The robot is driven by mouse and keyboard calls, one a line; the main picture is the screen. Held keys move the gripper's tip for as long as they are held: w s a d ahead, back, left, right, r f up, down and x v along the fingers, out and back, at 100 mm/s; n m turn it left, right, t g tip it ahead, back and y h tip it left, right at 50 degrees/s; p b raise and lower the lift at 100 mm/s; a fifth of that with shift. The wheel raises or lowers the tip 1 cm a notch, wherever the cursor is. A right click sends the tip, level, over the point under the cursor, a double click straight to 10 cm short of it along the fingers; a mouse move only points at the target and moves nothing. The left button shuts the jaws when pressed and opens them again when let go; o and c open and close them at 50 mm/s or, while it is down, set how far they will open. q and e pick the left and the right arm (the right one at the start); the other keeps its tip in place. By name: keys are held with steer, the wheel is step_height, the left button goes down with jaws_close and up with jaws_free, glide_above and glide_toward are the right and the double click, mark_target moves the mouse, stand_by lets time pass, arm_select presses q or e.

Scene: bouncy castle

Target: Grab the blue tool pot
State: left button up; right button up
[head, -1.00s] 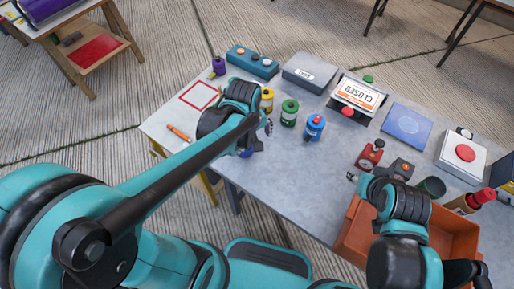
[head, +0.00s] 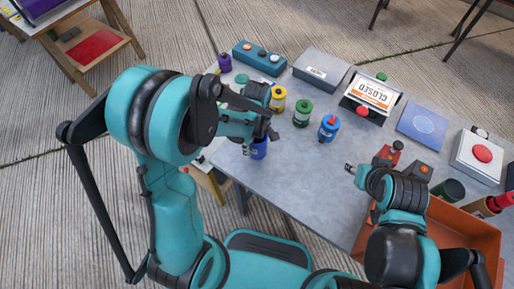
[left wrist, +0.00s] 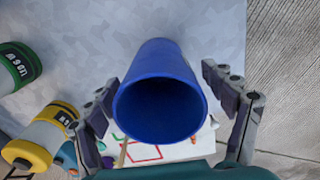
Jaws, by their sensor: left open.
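The blue tool pot (head: 259,149) stands near the front edge of the grey table, partly hidden by my left gripper in the head view. In the left wrist view the pot (left wrist: 160,62) is in the middle, its dark open mouth facing the camera. My left gripper (head: 261,142) is open at the pot. In the left wrist view its fingers (left wrist: 162,88) are on either side of the pot, with gaps showing. My right gripper (head: 352,168) is over the table's right part, apart from the pot; its jaws are too small to judge.
Yellow (head: 277,99), green (head: 302,114) and blue (head: 328,129) labelled containers stand to the right of the pot. A grey box (head: 320,72) and a CLOSED sign (head: 369,92) are behind. An orange crate (head: 470,236) is at the right. The table's front middle is clear.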

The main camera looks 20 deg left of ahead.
arm_select(q)
steer(key=shift+f, duration=0.3)
steer(key=shift+r, duration=0.1)
steer(key=shift+c, duration=0.2)
steer(key=c, duration=1.4)
steer(key=shift+c, duration=0.2)
